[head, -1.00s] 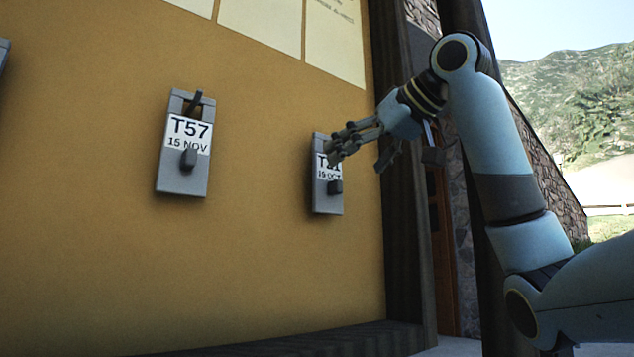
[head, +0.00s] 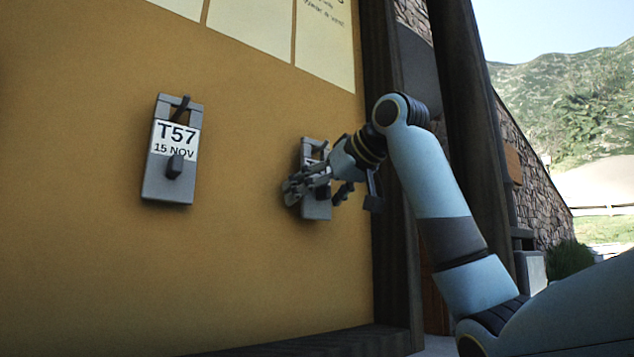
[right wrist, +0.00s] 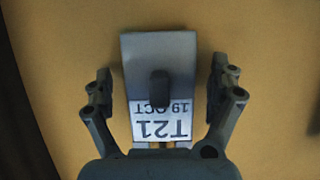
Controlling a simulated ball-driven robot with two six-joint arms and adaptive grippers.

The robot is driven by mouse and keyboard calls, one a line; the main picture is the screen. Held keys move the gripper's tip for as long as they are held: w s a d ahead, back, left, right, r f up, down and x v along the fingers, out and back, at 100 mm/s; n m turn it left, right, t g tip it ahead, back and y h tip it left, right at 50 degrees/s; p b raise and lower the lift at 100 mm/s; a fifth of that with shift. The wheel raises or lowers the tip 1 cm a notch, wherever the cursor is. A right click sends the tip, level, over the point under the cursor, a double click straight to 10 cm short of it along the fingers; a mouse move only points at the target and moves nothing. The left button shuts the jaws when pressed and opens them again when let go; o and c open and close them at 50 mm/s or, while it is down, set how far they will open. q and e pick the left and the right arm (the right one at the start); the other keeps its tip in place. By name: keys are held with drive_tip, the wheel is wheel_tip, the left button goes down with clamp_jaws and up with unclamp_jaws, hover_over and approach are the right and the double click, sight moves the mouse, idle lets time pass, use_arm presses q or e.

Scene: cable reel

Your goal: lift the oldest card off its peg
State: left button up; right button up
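The grey card T21 (head: 318,210), marked 19 OCT, hangs on the ochre board and is partly hidden by my right gripper (head: 308,186). In the right wrist view the card (right wrist: 180,50) appears upside down, with a dark knob (right wrist: 158,88) on its front. My right gripper (right wrist: 161,84) is open, one finger on each side of the card, with a gap on both sides. The top of its peg is hidden. Card T57 (head: 160,170), marked 15 NOV, hangs to the left on a dark peg (head: 181,108). My left gripper is not in view.
The ochre board (head: 90,260) is clear around and below the two cards. Pale paper sheets (head: 260,25) are fixed above. A dark wooden post (head: 395,250) stands close to the right of card T21, and a ledge (head: 310,343) runs along the bottom.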

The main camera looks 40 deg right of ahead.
drive_tip(key=c, duration=1.3)
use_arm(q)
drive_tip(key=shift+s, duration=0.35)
use_arm(e)
drive_tip(key=shift+c, duration=0.4)
drive_tip(key=shift+r, duration=0.1)
